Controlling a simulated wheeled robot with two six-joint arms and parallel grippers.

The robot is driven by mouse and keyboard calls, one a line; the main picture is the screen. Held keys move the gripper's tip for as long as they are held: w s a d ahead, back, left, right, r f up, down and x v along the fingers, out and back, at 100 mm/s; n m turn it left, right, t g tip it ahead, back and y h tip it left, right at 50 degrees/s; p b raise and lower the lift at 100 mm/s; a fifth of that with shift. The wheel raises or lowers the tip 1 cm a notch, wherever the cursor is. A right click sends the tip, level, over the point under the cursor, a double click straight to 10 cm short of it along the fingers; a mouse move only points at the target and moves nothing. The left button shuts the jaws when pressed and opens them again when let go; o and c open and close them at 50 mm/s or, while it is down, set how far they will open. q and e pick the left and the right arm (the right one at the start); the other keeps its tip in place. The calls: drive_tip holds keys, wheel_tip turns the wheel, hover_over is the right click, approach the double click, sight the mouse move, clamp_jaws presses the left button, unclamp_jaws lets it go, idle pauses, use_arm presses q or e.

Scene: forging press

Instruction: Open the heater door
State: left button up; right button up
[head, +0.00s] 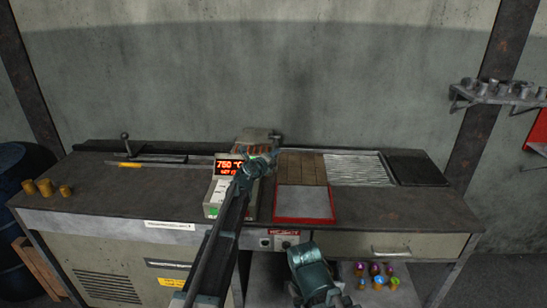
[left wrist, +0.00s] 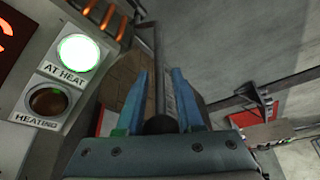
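The heater (head: 213,197) stands mid-bench with a red display reading 750 °C. In the left wrist view its panel (left wrist: 40,105) shows a lit green "AT HEAT" light and a dark "HEATING" light. Orange bars show at its top. My left gripper (head: 262,163) is at the heater's right side. Its blue fingers are apart, with a thin dark bar (left wrist: 159,70) ending in a dark knob (left wrist: 160,125) between them; gaps show on both sides. I cannot tell for sure whether this bar is the door handle. The door is mostly hidden by my arm.
A red-rimmed tray (head: 304,202) lies right of the heater, with brown wooden boards (head: 301,166) behind it. Several brass cylinders (head: 46,188) stand at the bench's left end. A lever (head: 126,143) stands at the back left. The bench's right front is clear.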

use_arm(q)
clamp_jaws()
drive_tip(key=shift+s, duration=0.1)
